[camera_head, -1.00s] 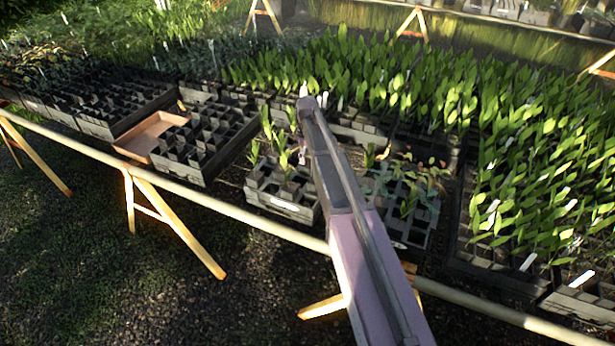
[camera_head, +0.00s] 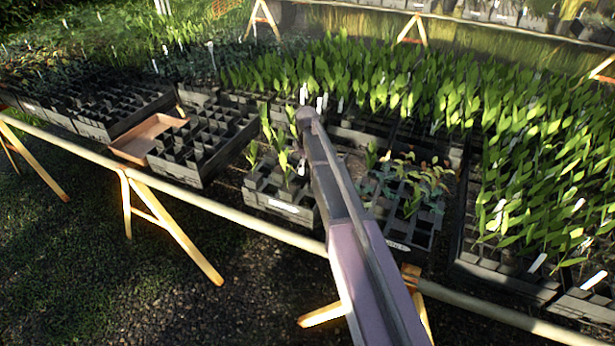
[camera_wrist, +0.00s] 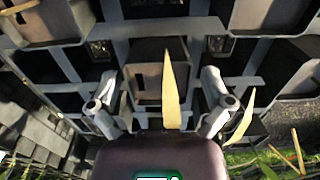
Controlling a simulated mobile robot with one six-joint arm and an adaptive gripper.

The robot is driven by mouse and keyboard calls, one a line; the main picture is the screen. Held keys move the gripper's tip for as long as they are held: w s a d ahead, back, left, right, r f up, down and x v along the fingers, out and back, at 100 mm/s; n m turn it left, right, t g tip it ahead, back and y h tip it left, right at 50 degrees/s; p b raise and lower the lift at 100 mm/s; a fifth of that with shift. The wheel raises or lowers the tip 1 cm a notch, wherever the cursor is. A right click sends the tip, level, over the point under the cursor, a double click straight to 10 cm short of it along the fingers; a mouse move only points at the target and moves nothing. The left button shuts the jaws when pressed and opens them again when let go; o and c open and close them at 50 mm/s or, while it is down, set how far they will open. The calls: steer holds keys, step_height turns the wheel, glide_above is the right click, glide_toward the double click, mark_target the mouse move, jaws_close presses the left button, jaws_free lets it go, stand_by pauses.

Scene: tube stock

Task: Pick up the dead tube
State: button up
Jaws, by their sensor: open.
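In the wrist view my gripper (camera_wrist: 160,103) is open, its two grey fingers apart on either side of a dark square tube (camera_wrist: 148,82). A dry yellow leaf (camera_wrist: 172,92) stands up at this tube, in front of its opening. The fingers are near the tube's sides; I cannot tell whether they touch it. A second yellow leaf (camera_wrist: 241,120) shows by the right finger. In the head view my arm covers this spot, and the gripper is mostly hidden around the small crate of green seedlings (camera_head: 283,208).
Crate bars and other square tubes surround the fingers closely. In the head view a crate with sparse plants (camera_head: 398,243) is right of my arm. A brown empty tray (camera_head: 148,138) and a dark crate (camera_head: 190,175) are left. Dense green seedlings (camera_head: 400,75) stand behind.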

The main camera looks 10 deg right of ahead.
steer(key=c, duration=1.2)
steer(key=shift+r, duration=0.15)
step_height(320, 180, up, 18)
steer(key=p, duration=1.8)
steer(key=shift+f, duration=0.2)
